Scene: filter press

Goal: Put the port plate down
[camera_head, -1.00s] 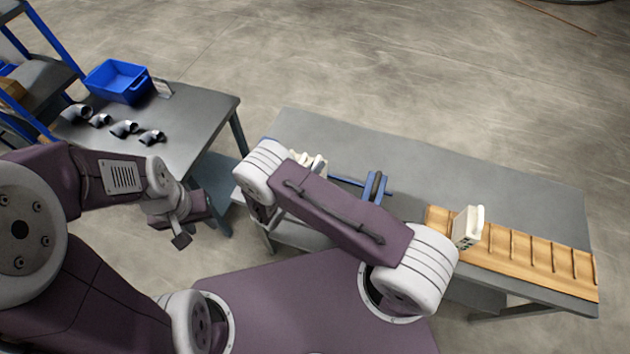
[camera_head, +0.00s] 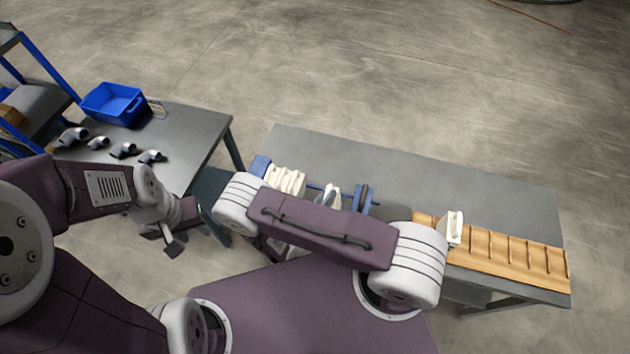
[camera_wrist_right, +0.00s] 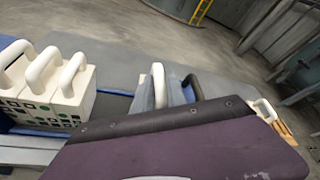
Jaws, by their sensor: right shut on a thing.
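White filter plates with loop handles (camera_head: 287,180) stand in a row at the left end of the press; they also show in the wrist view (camera_wrist_right: 65,95). Apart to their right is one white-handled plate (camera_head: 332,194), partly behind my right arm. It shows in the wrist view (camera_wrist_right: 158,88) beside a black-handled blue plate (camera_wrist_right: 193,90). My right gripper's purple housing (camera_wrist_right: 180,145) fills the lower wrist view. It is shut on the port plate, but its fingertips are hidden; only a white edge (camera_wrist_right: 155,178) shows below. My left gripper (camera_head: 172,240) hangs away from the benches, its fingers unclear.
A wooden slotted rack (camera_head: 505,255) on the grey bench (camera_head: 430,180) holds one white plate (camera_head: 453,228) at its left end. The blue press end block (camera_head: 260,166) is left. The left table (camera_head: 190,130) holds a blue bin (camera_head: 115,104) and several pipe elbows (camera_head: 122,150).

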